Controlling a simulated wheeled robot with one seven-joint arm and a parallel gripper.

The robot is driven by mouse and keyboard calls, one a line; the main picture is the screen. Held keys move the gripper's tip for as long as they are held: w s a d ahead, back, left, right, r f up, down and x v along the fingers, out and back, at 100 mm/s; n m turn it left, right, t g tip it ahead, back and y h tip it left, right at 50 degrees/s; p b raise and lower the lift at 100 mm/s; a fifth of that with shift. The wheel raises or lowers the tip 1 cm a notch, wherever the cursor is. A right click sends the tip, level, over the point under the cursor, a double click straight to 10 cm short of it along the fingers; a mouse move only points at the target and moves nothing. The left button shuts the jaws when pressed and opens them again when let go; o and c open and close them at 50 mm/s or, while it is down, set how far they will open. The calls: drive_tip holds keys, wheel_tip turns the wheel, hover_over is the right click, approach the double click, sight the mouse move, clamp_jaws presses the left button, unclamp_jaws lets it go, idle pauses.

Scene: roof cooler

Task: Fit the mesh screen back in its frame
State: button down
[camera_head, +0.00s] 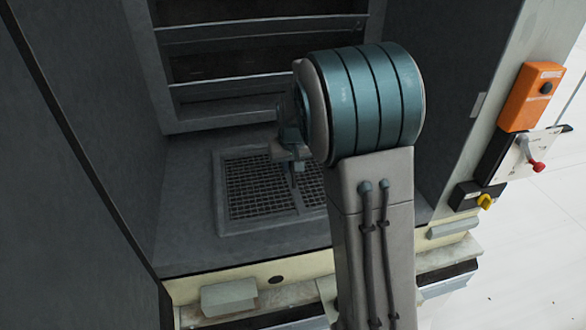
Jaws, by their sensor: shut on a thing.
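The mesh screen (255,191) is a dark grid panel with a centre bar, low inside the grey cooler housing. It lies roughly flat at the floor, inside or just above a grey rectangular frame (222,228); I cannot tell whether it is seated. My gripper (294,178) points down over the screen's centre bar and is shut on the screen. The fingertips are small and partly hidden, so the exact grip spot is unclear. My arm hides the right part of the screen and frame.
A slatted dark opening (250,60) is in the back wall. Dark panels stand close on the left (70,180) and right (460,75). A cream front sill (300,268) crosses below. An orange switch box (530,97) and a red-knobbed lever (536,166) are on the right post.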

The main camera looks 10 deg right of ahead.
drive_tip(key=shift+w+f+p, duration=0.2)
drive_tip(key=shift+w+f, duration=0.3)
drive_tip(key=shift+w, duration=0.85)
drive_tip(key=shift+w+f+p, duration=0.15)
drive_tip(key=shift+w+f, duration=0.3)
drive_tip(key=shift+w, duration=0.95)
drive_tip(key=shift+w+f+p, duration=0.2)
drive_tip(key=shift+w+f, duration=0.3)
drive_tip(key=shift+w, duration=0.85)
drive_tip(key=shift+s+b, duration=0.1)
drive_tip(key=shift+b, duration=0.25)
drive_tip(key=shift+f, duration=0.25)
drive_tip(key=shift+f+b, duration=1.3)
drive_tip(key=shift+f, duration=0.05)
drive_tip(key=shift+f, duration=0.2)
drive_tip(key=shift+r, duration=0.1)
